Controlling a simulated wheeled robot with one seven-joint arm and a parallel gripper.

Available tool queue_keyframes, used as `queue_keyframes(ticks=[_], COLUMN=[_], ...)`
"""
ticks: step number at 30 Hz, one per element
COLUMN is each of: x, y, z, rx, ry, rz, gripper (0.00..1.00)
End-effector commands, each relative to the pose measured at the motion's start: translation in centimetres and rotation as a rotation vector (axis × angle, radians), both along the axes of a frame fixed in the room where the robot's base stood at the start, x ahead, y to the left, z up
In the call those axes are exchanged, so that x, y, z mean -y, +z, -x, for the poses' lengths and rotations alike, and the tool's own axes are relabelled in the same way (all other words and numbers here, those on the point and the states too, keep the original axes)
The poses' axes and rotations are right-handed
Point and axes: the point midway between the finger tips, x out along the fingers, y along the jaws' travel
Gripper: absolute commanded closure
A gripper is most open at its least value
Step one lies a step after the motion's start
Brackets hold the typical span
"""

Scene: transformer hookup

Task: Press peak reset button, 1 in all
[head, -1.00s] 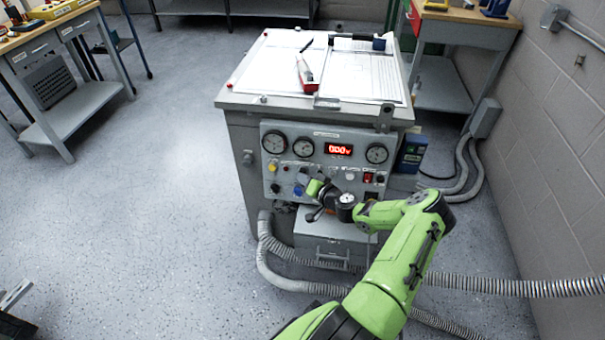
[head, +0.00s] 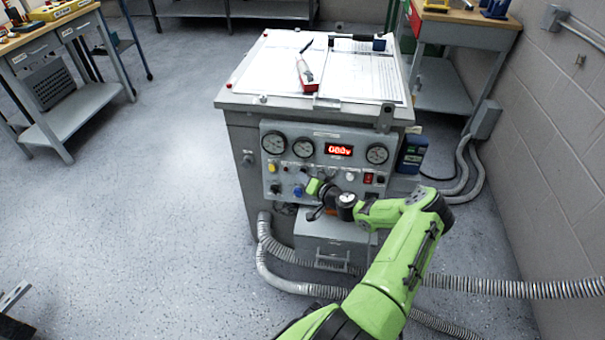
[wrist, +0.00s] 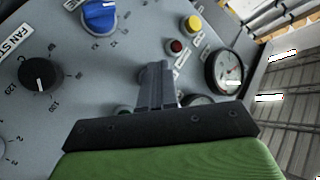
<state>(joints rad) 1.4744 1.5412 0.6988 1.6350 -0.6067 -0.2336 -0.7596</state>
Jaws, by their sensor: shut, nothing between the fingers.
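The grey control panel (head: 322,162) is on the front of the cabinet, facing me. It carries a yellow button (head: 272,167), a blue knob (head: 298,191), dials and a red lit display (head: 339,150). My gripper (head: 308,181) is at the panel's lower middle, right of the blue knob. In the wrist view its fingers (wrist: 155,72) are shut and empty, close to the panel; contact cannot be told. A red button (wrist: 175,46) and the yellow button (wrist: 193,25) lie just beyond the fingertips. I cannot read which button is peak reset; my fingers hide part of the panel.
A black knob (wrist: 40,75) and round gauges (wrist: 225,70) surround the fingers. A grey box (head: 322,240) stands below the panel, with ribbed conduits (head: 300,289) on the floor. Papers and a red-and-grey tool (head: 305,73) lie on the cabinet top.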

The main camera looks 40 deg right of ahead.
Motion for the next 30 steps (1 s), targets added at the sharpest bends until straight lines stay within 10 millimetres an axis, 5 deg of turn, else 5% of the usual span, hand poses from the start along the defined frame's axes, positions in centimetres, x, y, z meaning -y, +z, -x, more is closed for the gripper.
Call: queue_keyframes(ticks=[30], x=[-1.7], y=[0.5], z=[1.3], rx=[0.000], ry=[0.001], rz=[-0.002], gripper=[1.00])
